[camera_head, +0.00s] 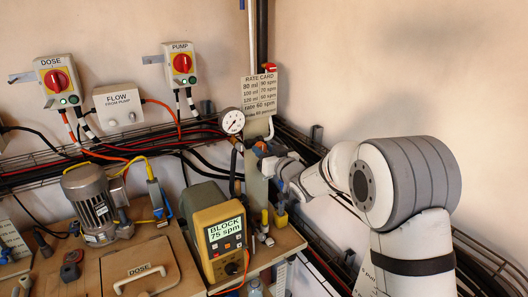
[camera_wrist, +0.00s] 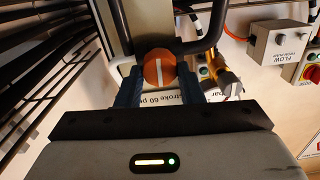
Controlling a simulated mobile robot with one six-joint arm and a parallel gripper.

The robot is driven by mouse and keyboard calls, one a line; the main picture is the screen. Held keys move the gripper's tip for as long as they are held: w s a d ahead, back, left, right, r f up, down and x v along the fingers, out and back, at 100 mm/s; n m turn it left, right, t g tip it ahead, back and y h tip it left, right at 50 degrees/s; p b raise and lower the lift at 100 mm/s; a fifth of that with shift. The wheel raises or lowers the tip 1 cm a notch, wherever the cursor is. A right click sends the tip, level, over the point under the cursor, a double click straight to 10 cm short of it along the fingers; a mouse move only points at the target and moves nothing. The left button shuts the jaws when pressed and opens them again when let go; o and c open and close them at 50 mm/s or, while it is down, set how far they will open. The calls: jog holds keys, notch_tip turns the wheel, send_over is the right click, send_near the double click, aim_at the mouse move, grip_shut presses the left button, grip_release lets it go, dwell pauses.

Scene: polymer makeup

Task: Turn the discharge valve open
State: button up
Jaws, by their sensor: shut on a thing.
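A round orange knob (camera_wrist: 158,70) with a white line across its face is in the middle of the wrist view. The line stands close to upright in that picture. My gripper (camera_wrist: 160,86) has its two blue fingers on either side of the knob and is shut on it. In the head view my gripper (camera_head: 264,150) is at the upright panel (camera_head: 256,185) below the rate card. The knob cannot be made out clearly there. No label naming it as the discharge valve is readable.
A pressure gauge (camera_head: 232,121) is left of my gripper. The rate card (camera_head: 260,90) is above it. A yellow meter (camera_head: 219,238) reading "BLOCK 75 spm" stands below. A brass fitting (camera_wrist: 222,75) is close right of the fingers in the wrist view. Black cables run along the wall.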

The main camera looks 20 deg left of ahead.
jog(key=m, duration=0.4)
jog(key=shift+w, duration=0.1)
jog(key=m, duration=0.4)
jog(key=shift+d+m, duration=0.1)
jog(key=shift+m, duration=0.2)
jog(key=m+p, duration=0.1)
jog(key=m, duration=0.3)
jog(key=shift+f, duration=0.1)
jog(key=shift+f+m+p, duration=0.1)
jog(key=shift+m+p, duration=0.55)
jog(key=shift+m, duration=1.65)
jog(key=o, duration=1)
jog(key=shift+c, duration=0.2)
